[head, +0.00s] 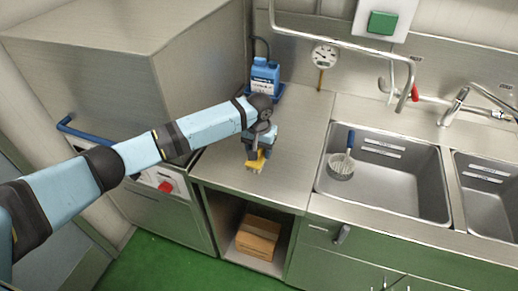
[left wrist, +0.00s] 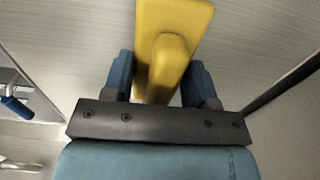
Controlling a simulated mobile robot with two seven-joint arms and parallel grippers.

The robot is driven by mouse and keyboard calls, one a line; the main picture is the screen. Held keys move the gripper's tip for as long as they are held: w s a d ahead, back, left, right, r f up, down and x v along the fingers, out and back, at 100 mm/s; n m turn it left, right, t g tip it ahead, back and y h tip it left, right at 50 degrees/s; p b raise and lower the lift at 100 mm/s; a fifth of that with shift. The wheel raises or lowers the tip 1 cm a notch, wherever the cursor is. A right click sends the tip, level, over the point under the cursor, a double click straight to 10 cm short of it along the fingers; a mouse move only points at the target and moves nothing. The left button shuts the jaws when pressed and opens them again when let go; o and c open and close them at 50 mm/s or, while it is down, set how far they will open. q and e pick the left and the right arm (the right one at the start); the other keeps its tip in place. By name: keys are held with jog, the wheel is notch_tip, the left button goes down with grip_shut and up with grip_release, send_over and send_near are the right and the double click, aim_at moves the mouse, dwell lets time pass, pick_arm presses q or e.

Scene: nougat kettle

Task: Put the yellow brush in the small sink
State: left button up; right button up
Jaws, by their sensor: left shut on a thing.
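My left gripper (head: 260,148) is over the steel counter, left of the sinks, and is shut on the yellow brush (head: 256,163). In the left wrist view the brush (left wrist: 172,30) sits between the two blue fingers of the gripper (left wrist: 160,80). I cannot tell whether its bristles touch the counter. One sink (head: 400,180) lies to the right of the gripper, and another sink (head: 490,195) is cut off at the right edge. I cannot tell which is the small one. My right gripper is not in view.
A strainer with a blue handle (head: 341,165) is in the nearer sink. A blue bottle (head: 264,75) stands behind the gripper. A pipe rail (head: 345,43), gauge (head: 324,57) and tap (head: 455,105) are at the back. The counter (head: 300,150) between brush and sink is clear.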

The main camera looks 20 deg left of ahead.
pick_arm(q)
jog(key=o, duration=0.9)
jog(key=shift+f, duration=0.1)
